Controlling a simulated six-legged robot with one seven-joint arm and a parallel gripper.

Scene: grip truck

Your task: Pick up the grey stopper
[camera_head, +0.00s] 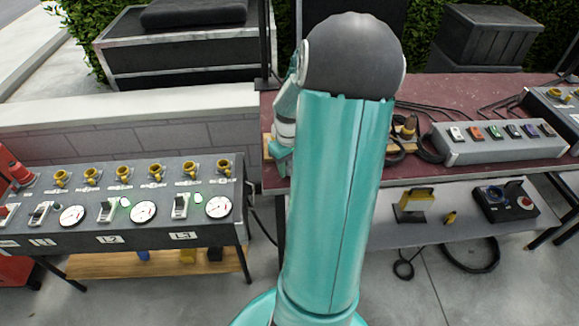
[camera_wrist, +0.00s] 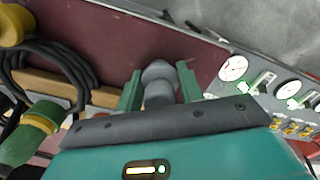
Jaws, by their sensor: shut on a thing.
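The grey stopper (camera_wrist: 158,92) is a rounded, knobbed grey piece in the middle of the wrist view. My gripper (camera_wrist: 159,71) has one teal finger on each side of it and is shut on it. Beneath the stopper in this view lies the dark red table top (camera_wrist: 100,35); I cannot tell whether the stopper touches it. In the head view my teal arm covers much of the centre, and part of my gripper (camera_head: 280,156) shows at the table's left edge. The stopper is hidden there.
A wooden strip (camera_wrist: 48,84) and coiled black cable (camera_wrist: 62,62) lie beside the gripper. A grey switch box (camera_head: 500,140) stands right on the table. A panel with dials and yellow knobs (camera_head: 120,205) stands left. A lower shelf (camera_head: 450,232) holds tools.

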